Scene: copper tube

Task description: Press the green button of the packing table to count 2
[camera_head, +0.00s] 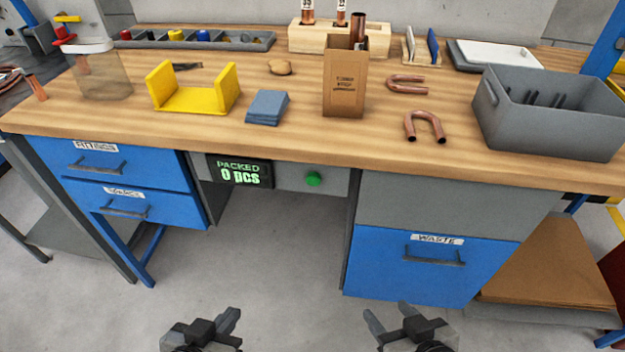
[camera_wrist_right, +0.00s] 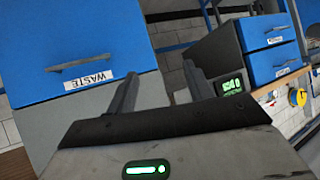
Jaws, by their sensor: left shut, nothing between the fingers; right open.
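The green button (camera_head: 313,179) is on the grey front panel under the table top, right of the black counter display (camera_head: 240,172), which reads "PACKED 0 pcs". My left gripper (camera_head: 236,318) is shut and empty, low in the head view, below and left of the button and apart from it. My right gripper (camera_head: 389,313) is open and empty, below and right of the button. In the right wrist view its two fingers (camera_wrist_right: 160,82) stand apart with nothing between them. The display (camera_wrist_right: 232,86) also shows there, but I cannot make out the button.
The packing table (camera_head: 300,143) carries a cardboard box (camera_head: 344,85), copper U-tubes (camera_head: 425,125), a yellow holder (camera_head: 193,103), blue cloths (camera_head: 267,107) and a grey bin (camera_head: 550,125). A blue waste drawer (camera_head: 430,268) and blue drawers (camera_head: 97,165) flank open space below the button.

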